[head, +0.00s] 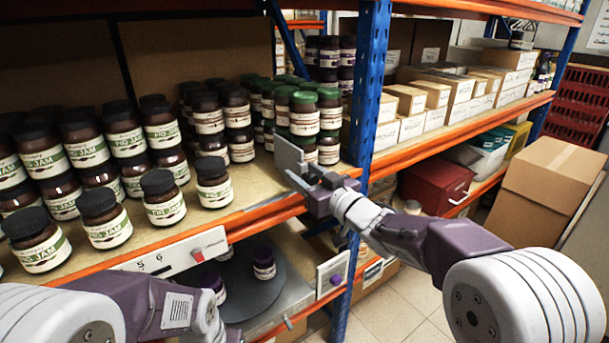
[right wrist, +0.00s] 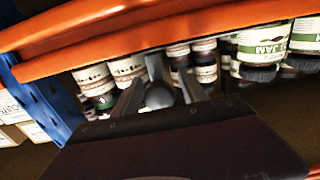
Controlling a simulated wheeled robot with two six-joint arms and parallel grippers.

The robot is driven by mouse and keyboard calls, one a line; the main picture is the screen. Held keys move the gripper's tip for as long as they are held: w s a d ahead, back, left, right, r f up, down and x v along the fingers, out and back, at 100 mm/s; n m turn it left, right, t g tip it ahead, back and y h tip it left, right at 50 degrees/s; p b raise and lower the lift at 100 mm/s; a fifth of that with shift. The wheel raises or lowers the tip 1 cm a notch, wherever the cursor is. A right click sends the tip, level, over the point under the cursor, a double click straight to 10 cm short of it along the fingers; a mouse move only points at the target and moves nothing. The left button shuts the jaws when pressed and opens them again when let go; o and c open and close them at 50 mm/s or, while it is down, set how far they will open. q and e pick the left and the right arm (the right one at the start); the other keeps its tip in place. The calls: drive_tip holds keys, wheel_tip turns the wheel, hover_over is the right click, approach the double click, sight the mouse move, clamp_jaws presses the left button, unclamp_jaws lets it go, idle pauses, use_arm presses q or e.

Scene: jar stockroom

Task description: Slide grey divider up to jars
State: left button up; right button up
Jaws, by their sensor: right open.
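The grey divider (head: 290,158) stands upright near the shelf's front edge, left of the blue post and right of the front jam jars. My right gripper (head: 308,183) is at the divider's front end, with its jaws open. In the right wrist view, a grey rounded part of the divider (right wrist: 158,96) shows between my two fingers; I cannot tell whether they touch it. The nearest front jar (head: 214,182) has a black lid and stands to the left, with bare board between it and the divider. Green-lidded jars (head: 304,114) stand behind the divider.
Many black-lidded jam jars (head: 110,219) fill the shelf's left side. The orange shelf beam (head: 245,222) runs along the front, and a blue post (head: 367,80) stands right of the divider. White boxes (head: 412,126) line the shelf beyond it. A round grey plate (head: 252,292) lies below.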

clamp_jaws()
idle(1.4)
